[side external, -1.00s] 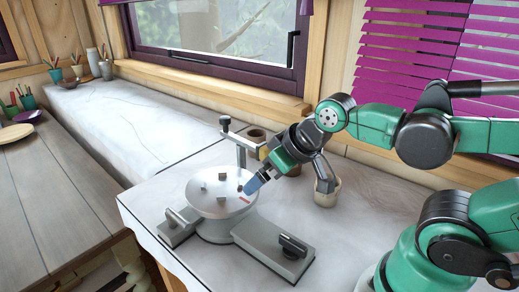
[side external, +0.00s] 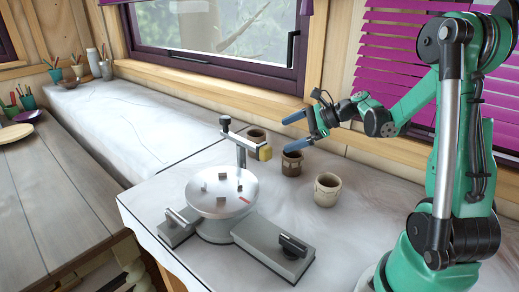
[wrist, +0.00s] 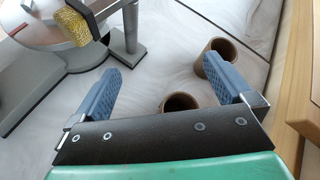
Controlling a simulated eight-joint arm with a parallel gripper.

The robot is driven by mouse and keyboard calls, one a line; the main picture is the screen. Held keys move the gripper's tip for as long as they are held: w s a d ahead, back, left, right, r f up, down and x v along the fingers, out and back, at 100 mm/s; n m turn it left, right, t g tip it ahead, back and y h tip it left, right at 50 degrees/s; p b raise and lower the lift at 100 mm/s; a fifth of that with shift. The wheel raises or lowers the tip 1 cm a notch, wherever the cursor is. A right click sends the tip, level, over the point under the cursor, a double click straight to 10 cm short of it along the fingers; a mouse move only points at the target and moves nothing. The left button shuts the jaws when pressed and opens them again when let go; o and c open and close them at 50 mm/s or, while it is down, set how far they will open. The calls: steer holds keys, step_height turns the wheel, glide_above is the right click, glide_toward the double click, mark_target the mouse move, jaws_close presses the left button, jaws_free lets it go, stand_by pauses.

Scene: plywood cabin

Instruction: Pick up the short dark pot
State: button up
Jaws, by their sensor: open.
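The short dark pot (side external: 292,165) stands upright on the pale worktop, between two other pots. In the wrist view its dark mouth (wrist: 180,102) shows between my fingers, close to the palm, which hides its lower part. My gripper (side external: 286,134) is open and empty, with two blue fingers pointing left in the side view. The lower finger overlaps the dark pot's rim there; I cannot tell if they touch. The fingers (wrist: 166,66) also show spread apart in the wrist view.
A brown pot (side external: 256,138) stands behind, near the window wall; a paler pot (side external: 327,190) stands in front to the right. A grey turntable (side external: 221,193) with a post and yellow-ended arm (side external: 264,153) stands left.

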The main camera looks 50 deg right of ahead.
steer(key=s+d+f+m+t, duration=0.1)
steer(key=s+d+m+t, duration=0.15)
steer(key=d+m, duration=0.3)
glide_toward(293, 155)
steer(key=w+a, duration=0.1)
steer(key=a, duration=0.1)
steer(key=w+a, duration=0.2)
steer(key=shift+w+f, duration=0.1)
steer(key=shift+f, duration=0.3)
steer(key=x, duration=0.5)
steer(key=shift+r, duration=0.2)
steer(key=shift+c, duration=0.2)
steer(key=c, duration=1.3)
steer(key=shift+r, duration=0.1)
